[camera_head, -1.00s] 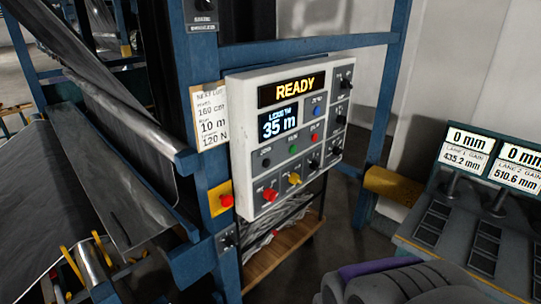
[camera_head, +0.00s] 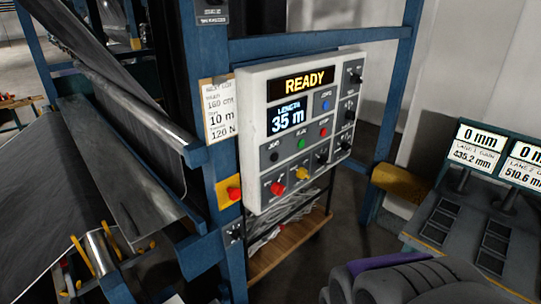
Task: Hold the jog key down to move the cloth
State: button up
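The white control panel (camera_head: 258,190) is on a blue frame in the middle of the view. Its top display (camera_head: 303,83) reads READY, and the blue screen (camera_head: 289,117) reads LENGTH 35 m. The jog key (camera_head: 274,156) is a small black button under a label that looks like JOG, at the left of the button row. Nothing touches it. Grey cloth (camera_head: 45,185) runs over the machine at the left.
Beside the black key are a green (camera_head: 301,143) and a red button (camera_head: 323,132); red (camera_head: 277,188) and yellow (camera_head: 302,173) knobs are below. A red button on yellow (camera_head: 235,194) is left of the panel. A lane console (camera_head: 470,225) stands right.

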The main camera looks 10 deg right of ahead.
grip_shut()
dwell(1.1)
